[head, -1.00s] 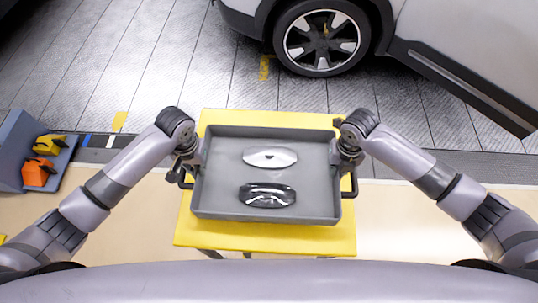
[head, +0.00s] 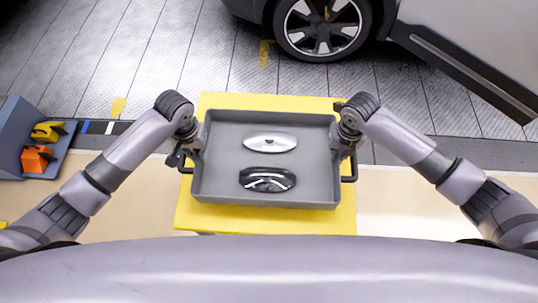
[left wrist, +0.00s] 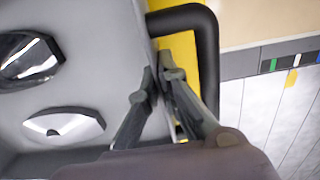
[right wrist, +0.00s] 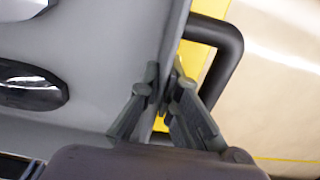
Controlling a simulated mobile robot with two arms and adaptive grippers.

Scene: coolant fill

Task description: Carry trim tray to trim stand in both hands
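The grey trim tray (head: 220,187) is over a yellow-topped stand (head: 265,222); I cannot tell whether it rests on it or hangs just above. A silver oval trim piece (head: 270,136) and a glossy black one (head: 267,189) lie inside it. My left gripper (left wrist: 158,84) is closed with its fingers on both sides of the tray's left wall, beside the black handle (left wrist: 210,50). My right gripper (right wrist: 164,84) is closed the same way on the right wall, beside the other handle (right wrist: 232,50). The fingertips are small in the head view.
A car with a dark wheel (head: 320,28) stands beyond the stand. A blue-grey bin (head: 18,130) with yellow and orange items (head: 38,157) is at the far left. The beige floor (head: 400,205) to the right is clear.

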